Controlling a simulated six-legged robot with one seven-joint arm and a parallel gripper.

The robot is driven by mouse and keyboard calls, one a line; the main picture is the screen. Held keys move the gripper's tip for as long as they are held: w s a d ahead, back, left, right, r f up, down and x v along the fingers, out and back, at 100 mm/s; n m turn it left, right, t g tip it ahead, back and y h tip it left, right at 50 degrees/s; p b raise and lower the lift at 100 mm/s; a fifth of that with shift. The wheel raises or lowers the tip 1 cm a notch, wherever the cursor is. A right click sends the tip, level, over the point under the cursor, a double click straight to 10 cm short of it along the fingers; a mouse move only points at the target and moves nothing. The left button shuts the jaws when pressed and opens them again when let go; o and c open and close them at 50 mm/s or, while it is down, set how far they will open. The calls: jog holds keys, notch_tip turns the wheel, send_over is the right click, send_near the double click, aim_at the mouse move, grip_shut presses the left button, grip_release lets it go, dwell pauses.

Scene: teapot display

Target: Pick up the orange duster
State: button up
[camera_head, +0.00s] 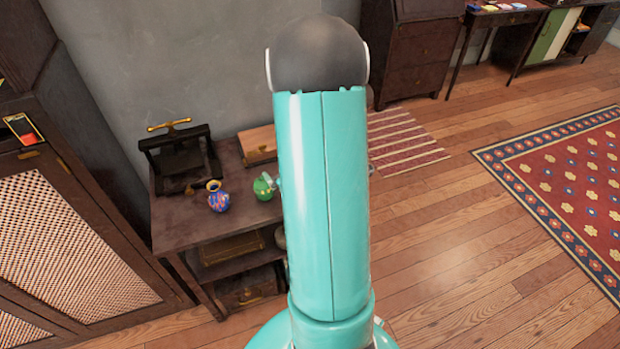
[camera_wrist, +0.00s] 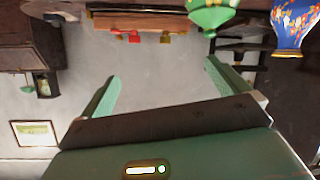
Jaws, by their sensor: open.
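I cannot pick out an orange duster for certain in either view. Several small coloured items (camera_head: 497,7), pink, yellow, blue and orange among them, lie on a desk at the far top right of the head view, too small to identify. My gripper (camera_wrist: 162,70) shows in the wrist view with its two teal fingers spread wide and nothing between them. In the head view my teal arm stands upright in the middle and hides what is behind it; the gripper is not seen there.
A dark side table (camera_head: 180,222) holds a blue patterned vase (camera_head: 219,200), a green pot (camera_head: 263,188), a black press (camera_head: 180,155) and a wooden box (camera_head: 257,145). A lattice-front cabinet (camera_head: 60,240) stands left. The wooden floor (camera_head: 440,250) is open at right, with a rug (camera_head: 570,185).

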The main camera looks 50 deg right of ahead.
jog(key=shift+m+t+h, duration=0.6)
jog(key=shift+m+t, duration=0.3)
jog(key=s+f, duration=0.2)
jog(key=s+d+f, duration=0.1)
jog(key=s+f, duration=0.1)
jog(key=s, duration=0.1)
jog(key=s+d+f, duration=0.1)
jog(key=s+f, duration=0.1)
jog(key=shift+s+d+f, duration=0.1)
jog(key=shift+s+f, duration=0.1)
jog(key=s+f+m+t+h, duration=0.1)
jog(key=s+f+m+h, duration=0.1)
jog(key=s, duration=0.4)
jog(key=x, duration=1.3)
jog(key=shift+s+d+r, duration=0.1)
jog(key=shift+d+r, duration=0.05)
jog(key=shift+r, duration=0.1)
jog(key=c, duration=1)
jog(key=shift+r, duration=0.1)
jog(key=shift+r, duration=0.1)
